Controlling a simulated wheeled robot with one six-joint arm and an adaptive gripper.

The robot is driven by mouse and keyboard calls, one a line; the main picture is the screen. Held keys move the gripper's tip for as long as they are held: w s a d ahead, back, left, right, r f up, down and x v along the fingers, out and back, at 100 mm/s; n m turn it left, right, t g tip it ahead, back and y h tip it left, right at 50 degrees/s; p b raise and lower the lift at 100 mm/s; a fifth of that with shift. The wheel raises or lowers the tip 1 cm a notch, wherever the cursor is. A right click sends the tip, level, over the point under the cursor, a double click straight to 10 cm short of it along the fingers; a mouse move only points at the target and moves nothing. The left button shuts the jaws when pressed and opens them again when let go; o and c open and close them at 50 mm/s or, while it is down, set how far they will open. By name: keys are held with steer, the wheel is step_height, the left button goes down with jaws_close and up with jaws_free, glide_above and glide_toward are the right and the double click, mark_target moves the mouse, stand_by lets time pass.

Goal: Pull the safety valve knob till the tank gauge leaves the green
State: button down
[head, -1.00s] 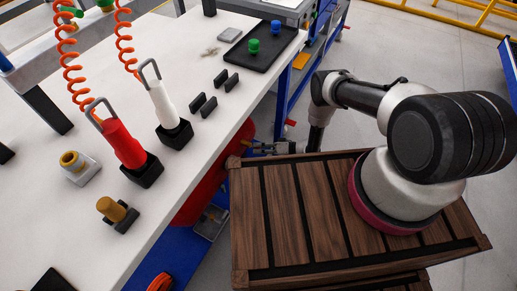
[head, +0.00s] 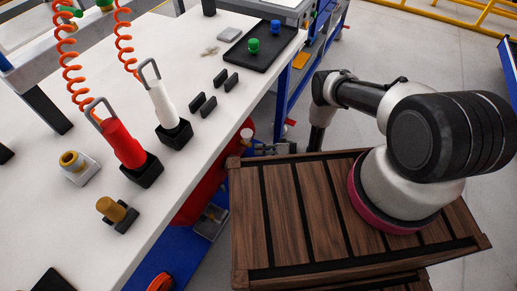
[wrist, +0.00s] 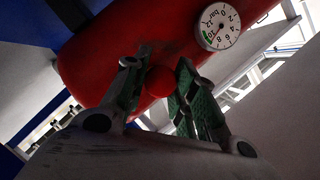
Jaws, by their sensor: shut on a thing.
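The red tank (wrist: 95,55) fills the upper left of the wrist view. The safety valve knob (wrist: 160,81), a red ball, sits between the two fingers of my gripper (wrist: 158,88), which is shut on it. The round white tank gauge (wrist: 219,26) is at the upper right, with a small green patch at its left edge; the needle is too small to read surely. In the head view the tank (head: 205,187) shows under the bench edge, with my gripper (head: 262,149) to its right. The knob cannot be made out there.
A white bench (head: 75,215) with red and white tools in black holders, a brass fitting and a black tray (head: 262,47) stands to the left. A wooden-slatted surface (head: 300,215) lies below my arm. Blue bench legs are near the gripper.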

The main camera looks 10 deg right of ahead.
steer(key=c, duration=1.1)
jaws_free()
steer(key=shift+d, duration=0.15)
steer(key=shift+c, duration=0.2)
steer(key=v, duration=1.2)
steer(key=shift+s, duration=0.1)
